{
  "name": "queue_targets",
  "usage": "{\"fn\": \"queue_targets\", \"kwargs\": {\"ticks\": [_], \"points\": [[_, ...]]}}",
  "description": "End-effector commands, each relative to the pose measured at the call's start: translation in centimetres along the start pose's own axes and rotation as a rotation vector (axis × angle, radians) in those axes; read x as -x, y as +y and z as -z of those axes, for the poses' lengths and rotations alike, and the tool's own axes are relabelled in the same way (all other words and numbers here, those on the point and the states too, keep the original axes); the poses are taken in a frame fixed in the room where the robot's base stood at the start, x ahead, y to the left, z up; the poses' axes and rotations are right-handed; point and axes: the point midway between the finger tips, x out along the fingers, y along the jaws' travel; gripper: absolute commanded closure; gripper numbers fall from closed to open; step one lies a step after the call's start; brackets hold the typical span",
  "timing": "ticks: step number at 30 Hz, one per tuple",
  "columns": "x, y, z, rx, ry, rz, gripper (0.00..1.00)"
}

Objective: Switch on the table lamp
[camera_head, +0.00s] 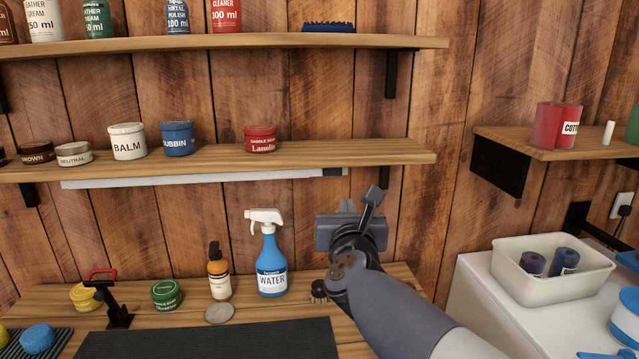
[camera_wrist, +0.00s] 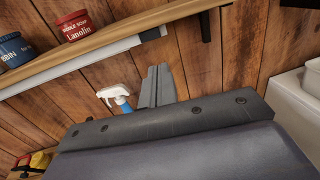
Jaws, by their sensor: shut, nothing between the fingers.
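I see no table lamp that I can make out for sure. A long pale strip, perhaps a light bar, (camera_head: 200,178) runs under the middle shelf, with a dark piece at its right end. In the wrist view my fingers (camera_wrist: 158,75) are together and empty. The gripper body hides part of the wall and bench.
A blue spray bottle (camera_head: 271,255) stands on the bench left of my gripper. An amber bottle (camera_head: 219,275), a green tin (camera_head: 166,295) and a black-and-red stand (camera_head: 113,300) are farther left. The middle shelf (camera_head: 350,152) is overhead. A white bin (camera_head: 545,287) is at right.

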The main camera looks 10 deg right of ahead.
Motion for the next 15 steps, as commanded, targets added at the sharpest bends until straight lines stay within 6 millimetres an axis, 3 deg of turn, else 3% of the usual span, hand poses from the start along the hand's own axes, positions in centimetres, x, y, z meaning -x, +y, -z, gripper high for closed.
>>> {"fn": "queue_targets", "kwargs": {"ticks": [15], "points": [[-0.92, 0.0, 0.06, 0.001, 0.002, 0.001, 1.0]]}}
